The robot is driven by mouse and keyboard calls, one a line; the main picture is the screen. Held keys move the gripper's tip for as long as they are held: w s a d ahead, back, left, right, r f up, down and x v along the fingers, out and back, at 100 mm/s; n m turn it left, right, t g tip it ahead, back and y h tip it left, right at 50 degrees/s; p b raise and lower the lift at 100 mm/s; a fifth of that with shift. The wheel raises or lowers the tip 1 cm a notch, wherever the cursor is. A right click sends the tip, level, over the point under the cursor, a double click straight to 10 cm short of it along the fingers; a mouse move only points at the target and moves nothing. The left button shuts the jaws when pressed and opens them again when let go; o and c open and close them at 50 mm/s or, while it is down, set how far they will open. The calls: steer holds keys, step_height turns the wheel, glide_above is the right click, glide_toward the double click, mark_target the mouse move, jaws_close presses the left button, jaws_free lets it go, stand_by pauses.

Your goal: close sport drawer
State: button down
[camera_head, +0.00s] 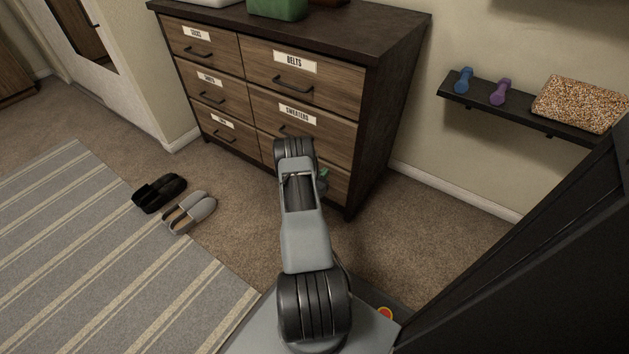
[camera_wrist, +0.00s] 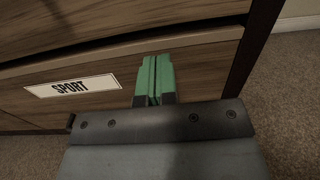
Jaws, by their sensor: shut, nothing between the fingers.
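The sport drawer (camera_wrist: 85,86) is the wood-fronted drawer with a white SPORT label in the wrist view. In the head view it is the bottom right drawer of the dresser (camera_head: 393,105), mostly hidden behind my arm. A pale strip runs along the top of its front; I cannot tell whether it stands slightly out or is flush. My gripper (camera_wrist: 156,80) is shut and empty, its green fingers side by side in front of the drawer, right of the label. I cannot tell if the fingertips touch it. The gripper is mostly hidden in the head view.
The other drawers, such as belts (camera_head: 305,75) and sweaters (camera_head: 320,123), look shut. A wall shelf (camera_head: 520,112) with dumbbells is at right. Black slippers (camera_head: 158,193) and grey slippers (camera_head: 190,211) lie left of my arm. Carpet right of the dresser is clear.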

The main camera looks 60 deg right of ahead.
steer(key=a+p, duration=0.3)
steer(key=a, duration=0.9)
steer(key=a+r+m+g+y+p, duration=0.25)
steer(key=r+p, duration=0.25)
steer(key=r, duration=0.7)
steer(key=w+a+r+m+g+y+p, duration=0.15)
steer(key=r+m+p, duration=0.3)
steer(key=r, duration=0.65)
steer(key=a+r+m+g+y+p, duration=0.1)
steer(key=a+r+m+g+p, duration=0.15)
steer(key=r+p, duration=0.65)
steer(key=s+a+r+m+t+y+p, duration=0.2)
steer(key=a+r+t+y+p, duration=0.1)
steer(key=a+r, duration=0.7)
steer(key=s+a+r+m+t+y+p, duration=0.1)
steer(key=a+r+m+t+y+p, duration=0.2)
steer(key=r, duration=1.2)
steer(key=s+a+r+m+t+y+p, duration=0.2)
steer(key=a+r+m+t+y+p, duration=0.1)
steer(key=a+r+y+p, duration=0.4)
steer(key=a+r+p, duration=0.3)
steer(key=a+r, duration=0.3)
steer(key=a, duration=0.3)
steer(key=shift+s+a+r+t+p, duration=0.2)
steer(key=shift+s+a+t+p, duration=0.1)
steer(key=shift+s+t+p, duration=0.1)
